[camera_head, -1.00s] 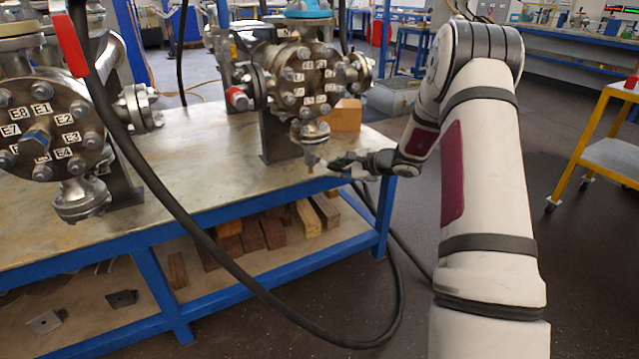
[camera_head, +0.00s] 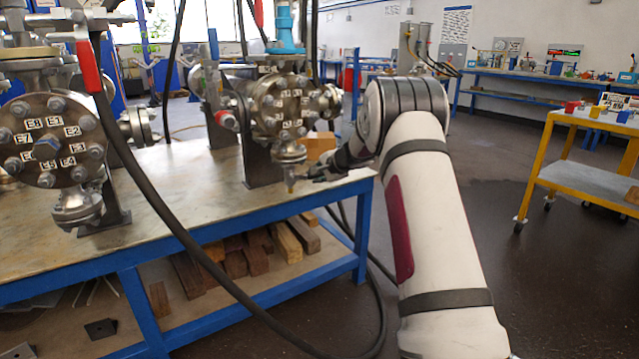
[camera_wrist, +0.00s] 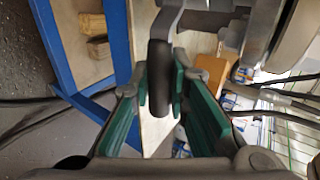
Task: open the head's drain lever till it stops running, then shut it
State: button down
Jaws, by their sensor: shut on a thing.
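The right flanged vessel (camera_head: 283,105) stands on the bench, its round bolted head facing me. Under the head hangs a drain valve (camera_head: 289,151) with a small brass-coloured outlet (camera_head: 290,184). My gripper (camera_head: 316,171) is low at the right of this outlet, small and partly hidden by its own wrist. In the wrist view my gripper (camera_wrist: 160,88) has its green pads on both sides of the drain lever's dark grip (camera_wrist: 158,60), shut on it. The lever's grey metal arm bends off at the top. I cannot make out any liquid at the outlet.
A second flanged vessel (camera_head: 50,140) with a red-handled lever (camera_head: 88,66) stands at the left. A black hose (camera_head: 165,210) loops across the front of the bench (camera_head: 150,190). A wooden block (camera_head: 320,144) lies behind the drain. A yellow trolley (camera_head: 580,175) stands at right.

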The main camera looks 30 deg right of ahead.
dwell(0.4)
jog(key=c, duration=1.5)
grip_release()
jog(key=shift+s+r, duration=0.1)
jog(key=v, duration=1.1)
jog(key=shift+s+r, duration=0.15)
jog(key=shift+s, duration=0.2)
